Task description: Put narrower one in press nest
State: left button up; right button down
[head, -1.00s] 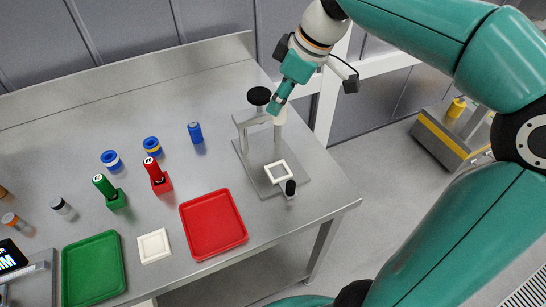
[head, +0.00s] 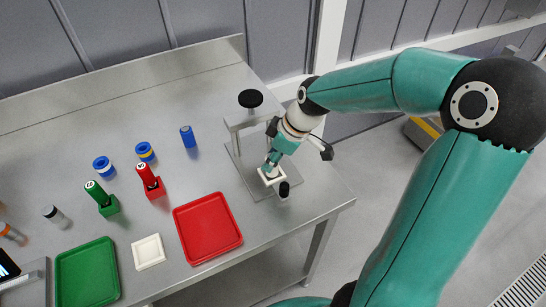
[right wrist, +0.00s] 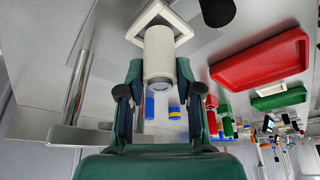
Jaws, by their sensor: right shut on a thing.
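My right gripper (head: 271,164) is shut on a white cylinder (right wrist: 158,58) at the press. The cylinder stands between the two fingers in the right wrist view. Its far end is at the opening of the white square nest (right wrist: 183,27). I cannot tell whether it rests inside or is just above. In the head view the nest (head: 282,179) lies on the press's metal base plate (head: 243,163), partly hidden by the gripper. The press has a black knob (head: 250,98) on top. No second white cylinder shows clearly. My left gripper is not in view.
A red tray (head: 208,228), a white square plate (head: 148,251) and a green tray (head: 88,273) line the front. Red (head: 149,181) and green (head: 101,198) holders and a blue cylinder (head: 188,136) stand left.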

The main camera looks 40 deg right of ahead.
jog(key=shift+f, duration=0.35)
jog(key=c, duration=0.8)
grip_release()
jog(key=shift+o, duration=0.2)
jog(key=shift+r, duration=0.1)
jog(key=v, duration=1.2)
jog(key=shift+b, duration=0.35)
